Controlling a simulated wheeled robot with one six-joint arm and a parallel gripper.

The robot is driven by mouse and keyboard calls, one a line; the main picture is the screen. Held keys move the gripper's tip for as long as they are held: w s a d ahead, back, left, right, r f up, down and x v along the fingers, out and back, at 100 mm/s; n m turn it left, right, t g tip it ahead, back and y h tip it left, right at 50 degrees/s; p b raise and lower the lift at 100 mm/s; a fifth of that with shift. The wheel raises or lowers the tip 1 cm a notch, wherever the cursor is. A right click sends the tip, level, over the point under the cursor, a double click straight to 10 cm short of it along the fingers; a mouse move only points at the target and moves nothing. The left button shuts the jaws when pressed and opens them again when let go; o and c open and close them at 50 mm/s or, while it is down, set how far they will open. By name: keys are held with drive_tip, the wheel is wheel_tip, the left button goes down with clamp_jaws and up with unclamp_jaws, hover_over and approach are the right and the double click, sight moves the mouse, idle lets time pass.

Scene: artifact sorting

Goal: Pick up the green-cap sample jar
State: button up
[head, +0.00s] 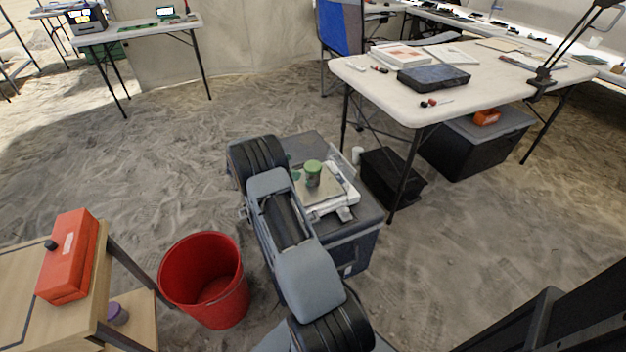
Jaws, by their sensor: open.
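The green-cap sample jar (313,173) stands upright on the beige plate of a white scale (349,193). The scale sits on top of a grey case (352,238) in the middle of the head view. My arm rises from the bottom of the picture and passes just left of the jar, covering the left part of the case. My gripper does not show; no fingertips can be made out. A small bit of green shows between my arm and the jar, too small to identify.
A red bucket (206,280) stands on the sand left of the case. A wooden shelf at lower left holds an orange box (68,256) and a purple-lidded item (117,313). A white table (400,105) and dark crate (392,178) stand right. Open sand lies left and behind.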

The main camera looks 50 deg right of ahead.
sight(307, 167)
drive_tip(key=shift+b+x, duration=1.1)
drive_tip(key=shift+x, duration=3.6)
drive_tip(key=shift+s+a, duration=0.1)
drive_tip(key=shift+s, duration=0.05)
drive_tip(key=c, duration=1.1)
drive_tip(key=shift+c, duration=0.2)
